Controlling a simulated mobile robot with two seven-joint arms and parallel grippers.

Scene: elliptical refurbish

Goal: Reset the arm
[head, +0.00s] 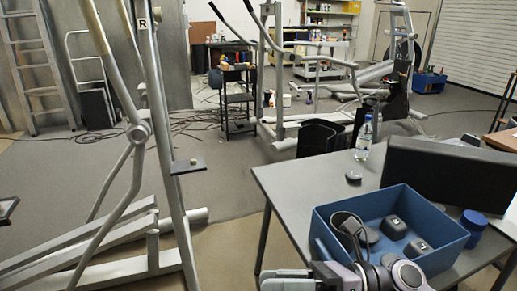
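My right arm comes in at the bottom edge, right of centre, in front of the blue crate (330,247). My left gripper is not in view. The elliptical machine's upright (160,110) stands at the left, with an "R" label (142,24) near its top. A small dark plate (187,166) is attached low on it.
A grey table (300,185) carries the crate, which holds several dark grey parts (395,227). Open floor (225,190) lies between machine and table.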

